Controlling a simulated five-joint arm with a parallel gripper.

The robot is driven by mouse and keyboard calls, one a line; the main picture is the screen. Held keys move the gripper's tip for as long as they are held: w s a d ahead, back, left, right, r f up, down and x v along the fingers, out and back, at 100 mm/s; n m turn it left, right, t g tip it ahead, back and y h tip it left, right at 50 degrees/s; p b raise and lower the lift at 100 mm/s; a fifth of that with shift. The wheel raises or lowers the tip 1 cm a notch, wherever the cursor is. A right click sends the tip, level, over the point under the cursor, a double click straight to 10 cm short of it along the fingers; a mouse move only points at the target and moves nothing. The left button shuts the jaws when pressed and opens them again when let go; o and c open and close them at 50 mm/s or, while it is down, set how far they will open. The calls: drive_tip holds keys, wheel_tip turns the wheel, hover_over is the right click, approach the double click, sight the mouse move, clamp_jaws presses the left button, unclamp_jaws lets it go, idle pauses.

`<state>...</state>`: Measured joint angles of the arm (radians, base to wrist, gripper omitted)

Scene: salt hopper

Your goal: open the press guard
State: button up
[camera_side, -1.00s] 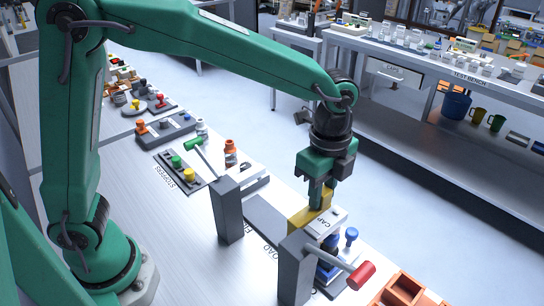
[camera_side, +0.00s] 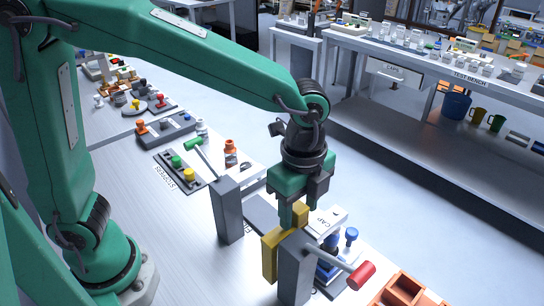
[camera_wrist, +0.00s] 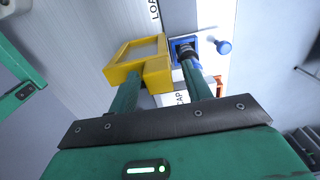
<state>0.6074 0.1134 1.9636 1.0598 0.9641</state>
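The press guard, a yellow frame with a window (camera_wrist: 140,52), stands beside the near grey post in the side view (camera_side: 270,256). A yellow block on it reaches up between my gripper's fingers (camera_side: 296,214). In the wrist view my gripper (camera_wrist: 162,80) has its fingers apart, one on each side of that block. The left finger meets the yellow block; a narrow gap shows between the block and the right finger. The gripper looks open. The near grey post (camera_side: 296,272) hides part of the guard in the side view.
A red-tipped lever (camera_side: 360,275) sticks out from the near post. A blue knob (camera_side: 351,235) and a white CAP plate (camera_side: 326,218) are close to the right. A green-tipped lever (camera_side: 194,145) leans from the other post (camera_side: 227,212). An orange tray (camera_side: 402,290) lies at front right.

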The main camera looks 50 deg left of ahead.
drive_tip(key=shift+r, duration=3.9)
drive_tip(key=shift+a, duration=0.15)
drive_tip(key=s+a+n+t, duration=0.2)
drive_tip(key=s+a+n, duration=0.2)
drive_tip(key=a+n, duration=0.5)
drive_tip(key=s+a+f+n+t, duration=0.1)
drive_tip(key=s+a+n+t, duration=0.2)
drive_tip(key=a+n, duration=0.6)
drive_tip(key=s+a, duration=0.1)
drive_tip(key=a, duration=0.2)
drive_tip(key=shift+s+a+f+t, duration=0.2)
drive_tip(key=shift+s+t, duration=0.1)
drive_tip(key=shift+s, duration=0.1)
